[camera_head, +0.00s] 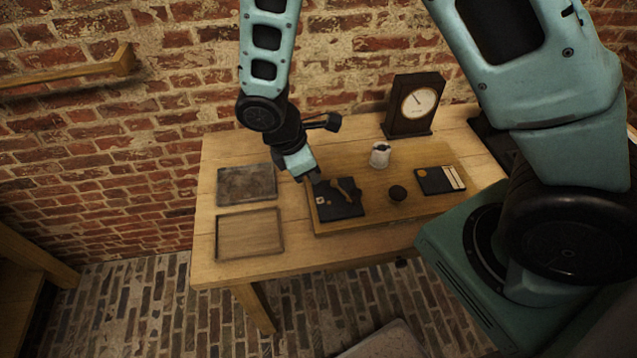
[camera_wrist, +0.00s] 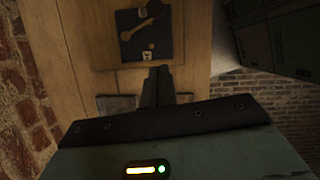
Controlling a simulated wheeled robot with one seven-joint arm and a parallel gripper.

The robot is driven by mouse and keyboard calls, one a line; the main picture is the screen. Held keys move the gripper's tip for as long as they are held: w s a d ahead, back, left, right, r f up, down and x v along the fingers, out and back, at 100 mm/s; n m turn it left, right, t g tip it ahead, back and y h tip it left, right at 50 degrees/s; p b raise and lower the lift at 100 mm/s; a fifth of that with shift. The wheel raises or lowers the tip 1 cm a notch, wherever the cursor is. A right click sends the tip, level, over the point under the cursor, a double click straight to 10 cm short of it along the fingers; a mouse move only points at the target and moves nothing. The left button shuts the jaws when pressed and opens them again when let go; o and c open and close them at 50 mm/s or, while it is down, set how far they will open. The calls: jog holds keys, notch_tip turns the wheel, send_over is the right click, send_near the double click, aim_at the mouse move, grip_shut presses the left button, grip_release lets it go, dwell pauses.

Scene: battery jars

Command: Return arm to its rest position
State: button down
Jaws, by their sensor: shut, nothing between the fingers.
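My gripper (camera_head: 309,179) hangs over the wooden table, near the left edge of a dark mat. Its fingers are together and hold nothing. In the wrist view my gripper (camera_wrist: 157,74) shows its two dark fingers side by side. The dark mat (camera_head: 328,211) lies on a raised wooden board and carries a brownish tool (camera_head: 345,189) and small pale marks. In the wrist view the mat (camera_wrist: 165,48) and the tool (camera_wrist: 141,22) show beyond the fingertips. My arm reaches down to the table from the top of the head view.
Two shallow trays, one dark (camera_head: 247,185) and one wooden (camera_head: 250,234), lie left of the board (camera_head: 375,223). A pale jar (camera_head: 380,156), a dark round piece (camera_head: 397,193) and a dark panel (camera_head: 434,182) stand on it. A clock (camera_head: 413,104) stands behind, near the brick wall (camera_head: 130,130).

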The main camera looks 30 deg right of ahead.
jog(key=shift+a+r, duration=0.15)
jog(key=shift+r, duration=0.25)
